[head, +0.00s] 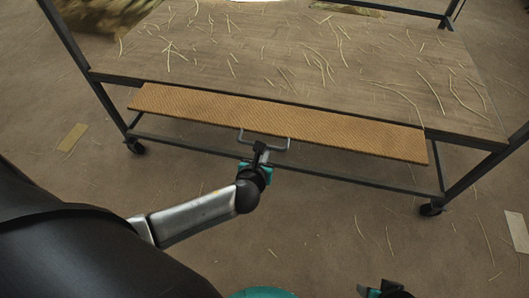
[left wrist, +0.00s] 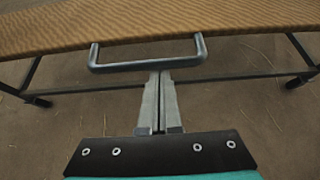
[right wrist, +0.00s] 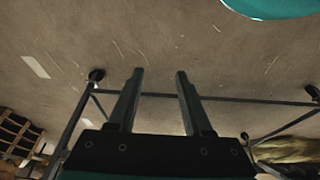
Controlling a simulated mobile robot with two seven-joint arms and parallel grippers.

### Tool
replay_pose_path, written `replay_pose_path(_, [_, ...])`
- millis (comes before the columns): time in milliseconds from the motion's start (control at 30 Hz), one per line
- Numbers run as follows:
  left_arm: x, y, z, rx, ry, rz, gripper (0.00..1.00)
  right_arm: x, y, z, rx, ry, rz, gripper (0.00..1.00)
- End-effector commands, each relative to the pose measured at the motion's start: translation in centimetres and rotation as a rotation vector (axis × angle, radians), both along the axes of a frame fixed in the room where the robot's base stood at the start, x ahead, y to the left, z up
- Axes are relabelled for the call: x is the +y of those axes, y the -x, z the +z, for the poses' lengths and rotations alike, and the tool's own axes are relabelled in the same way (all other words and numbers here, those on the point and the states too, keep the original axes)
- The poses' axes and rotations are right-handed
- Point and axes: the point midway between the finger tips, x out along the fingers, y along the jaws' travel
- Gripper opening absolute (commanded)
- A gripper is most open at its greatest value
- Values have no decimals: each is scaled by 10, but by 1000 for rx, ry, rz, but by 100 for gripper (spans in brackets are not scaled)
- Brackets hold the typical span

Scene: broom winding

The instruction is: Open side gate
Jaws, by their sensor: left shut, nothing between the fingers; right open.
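The side gate (head: 330,126) is a long orange-brown woven panel along the near side of the wheeled table, tilted outward below the tabletop edge. It also shows across the top of the left wrist view (left wrist: 240,18). A grey U-shaped handle (head: 281,148) sticks out from its lower edge; it shows also in the left wrist view (left wrist: 146,66). My left gripper (head: 260,147) is shut and empty, its fingertips at the handle's bar; I cannot tell whether they touch it. My right gripper (right wrist: 159,72) is open and empty, away from the gate, low in the head view (head: 381,288).
The tabletop (head: 290,50) carries many scattered straw pieces. The dark frame has posts, a lower rail (head: 350,178) and wheels (head: 431,209). A pale slat (head: 72,138) lies on the floor at left, another (head: 518,232) at right. Floor in front is mostly clear.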

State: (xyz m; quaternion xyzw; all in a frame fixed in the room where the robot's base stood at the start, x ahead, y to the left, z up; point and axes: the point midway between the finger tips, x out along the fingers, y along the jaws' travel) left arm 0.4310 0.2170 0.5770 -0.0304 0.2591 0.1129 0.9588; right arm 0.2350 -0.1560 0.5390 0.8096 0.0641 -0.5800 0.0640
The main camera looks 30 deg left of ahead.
Motion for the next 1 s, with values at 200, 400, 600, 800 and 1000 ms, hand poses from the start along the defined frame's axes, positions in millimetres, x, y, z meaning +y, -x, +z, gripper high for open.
replay_pose_path(200, [0,0,6,20,5,-1,0,-3,7,-24,30,7,2,50])
replay_pose_path(400, [0,-1,11,36,9,-1,0,-7,16,-46,54,15,3,50])
replay_pose_path(600, [0,-2,16,50,13,1,0,-12,27,-66,75,22,4,50])
replay_pose_path(800, [0,-2,21,62,16,1,0,-18,41,-84,95,30,5,50])
replay_pose_path(1000, [1,-3,26,71,18,1,0,-25,55,-100,109,38,6,50])
